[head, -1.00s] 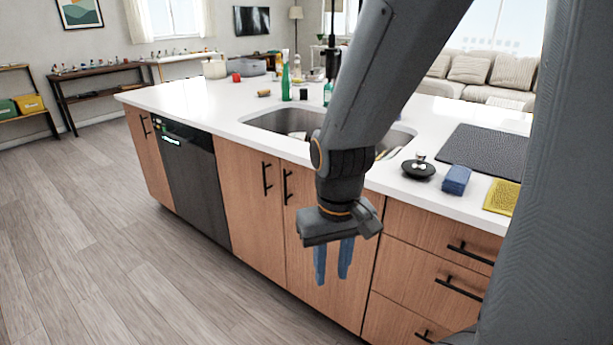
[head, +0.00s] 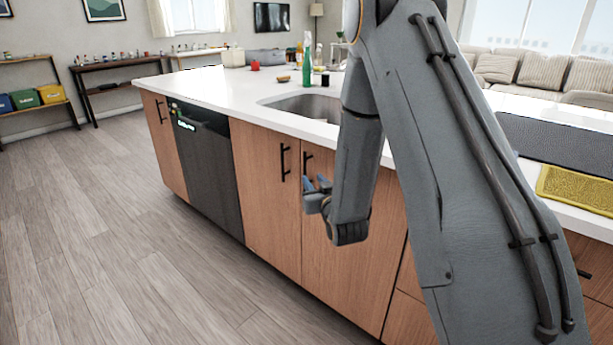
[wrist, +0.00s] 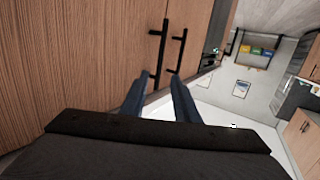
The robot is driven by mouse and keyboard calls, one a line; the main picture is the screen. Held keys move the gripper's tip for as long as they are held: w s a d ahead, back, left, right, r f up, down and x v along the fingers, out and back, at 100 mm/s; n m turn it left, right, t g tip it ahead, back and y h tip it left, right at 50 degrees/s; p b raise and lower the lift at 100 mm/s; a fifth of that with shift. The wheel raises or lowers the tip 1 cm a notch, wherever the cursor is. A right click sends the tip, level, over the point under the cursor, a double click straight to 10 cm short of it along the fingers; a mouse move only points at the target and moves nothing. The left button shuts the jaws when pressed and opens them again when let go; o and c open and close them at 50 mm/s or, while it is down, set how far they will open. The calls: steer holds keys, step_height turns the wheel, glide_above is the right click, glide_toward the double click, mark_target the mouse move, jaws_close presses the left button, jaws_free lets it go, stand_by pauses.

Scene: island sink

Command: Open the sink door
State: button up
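The sink cabinet has two wooden doors under the sink (head: 305,106), a left door (head: 262,205) and a right door (head: 335,270). Both look shut. Each has a black vertical bar handle near the middle seam, the left handle (head: 283,162) and the right handle (head: 305,163). My gripper (head: 318,184) is in front of the right door, close to its handle. In the wrist view its blue fingers (wrist: 161,77) are apart, with the end of the nearer handle (wrist: 162,50) showing between them. I cannot tell whether they touch it.
The black dishwasher (head: 207,170) is left of the doors. Bottles, such as a green one (head: 307,72), stand on the white counter (head: 235,92). A yellow sponge cloth (head: 575,188) lies at the right. The wooden floor (head: 110,230) in front is clear.

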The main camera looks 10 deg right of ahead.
mark_target(305, 166)
steer(key=shift+t, duration=0.6)
steer(key=shift+w+a, duration=0.15)
steer(key=shift+w, duration=4)
jaws_close()
